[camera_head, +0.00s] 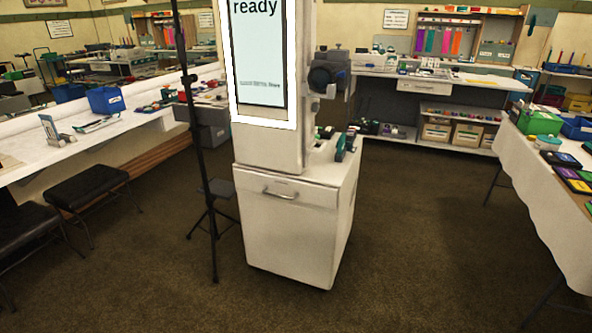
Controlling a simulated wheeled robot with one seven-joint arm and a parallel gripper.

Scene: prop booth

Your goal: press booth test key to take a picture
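The photo booth (295,220) is a white cabinet with a drawer handle on its front, standing on the carpet in the middle of the head view. Its tall screen (258,55) is lit with a bright white frame and reads "ready", with a small line of text lower down. A dark camera-like device (328,72) is fixed on the booth's right side. Small dark and green items (345,143) sit on the ledge below it. I cannot make out which part is the test key. My gripper is not in this view.
A black tripod stand (212,190) is just left of the booth. Black stools (85,187) stand by the left counter (40,156). A cloth-covered table (545,190) is at right, and shelves (440,110) are behind. The carpet (420,260) right of the booth is clear.

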